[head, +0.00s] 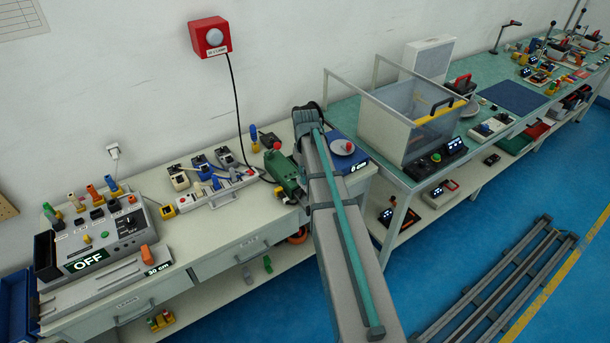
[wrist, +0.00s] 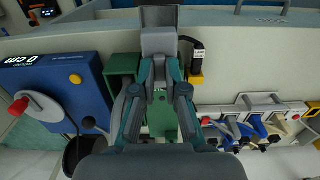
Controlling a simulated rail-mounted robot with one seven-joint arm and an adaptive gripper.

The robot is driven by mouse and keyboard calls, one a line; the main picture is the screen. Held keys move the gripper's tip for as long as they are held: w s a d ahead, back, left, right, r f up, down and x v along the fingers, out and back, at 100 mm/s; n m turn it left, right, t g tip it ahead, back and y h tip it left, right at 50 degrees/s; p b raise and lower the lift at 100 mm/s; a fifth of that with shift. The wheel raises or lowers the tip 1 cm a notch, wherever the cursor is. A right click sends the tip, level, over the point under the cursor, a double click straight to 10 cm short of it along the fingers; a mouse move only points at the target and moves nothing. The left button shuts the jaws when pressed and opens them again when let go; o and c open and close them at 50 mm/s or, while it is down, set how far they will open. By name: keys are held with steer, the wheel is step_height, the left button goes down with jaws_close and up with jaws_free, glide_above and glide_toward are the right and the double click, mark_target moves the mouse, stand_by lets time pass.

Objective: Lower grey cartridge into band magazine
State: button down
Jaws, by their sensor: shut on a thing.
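My gripper (wrist: 160,74) is in the middle of the wrist view, its two grey and teal fingers closed on a grey block (wrist: 160,42), which looks like the grey cartridge. The fingers hide part of the block. A green machine (wrist: 122,74) lies below and around the fingers. It also shows in the head view (head: 284,172), just left of my arm, which covers part of it. I cannot make out which part is the band magazine, nor whether the block touches the machine. In the head view the block is hidden behind my arm.
A blue box with a display (wrist: 72,84) stands beside the green machine. A black part with a yellow base (wrist: 196,79) is close on the other side. A white rack of switches (wrist: 240,107) is farther along. A clear-sided bin (head: 392,130) stands on the adjoining bench.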

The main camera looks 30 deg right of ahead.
steer(key=shift+f+b, duration=1.9)
steer(key=shift+f, duration=1.9)
steer(key=c, duration=1.1)
jaws_free()
steer(key=shift+c, duration=0.2)
steer(key=shift+r, duration=0.1)
step_height(320, 180, up, 12)
steer(key=shift+f, duration=0.1)
steer(key=shift+a, duration=0.1)
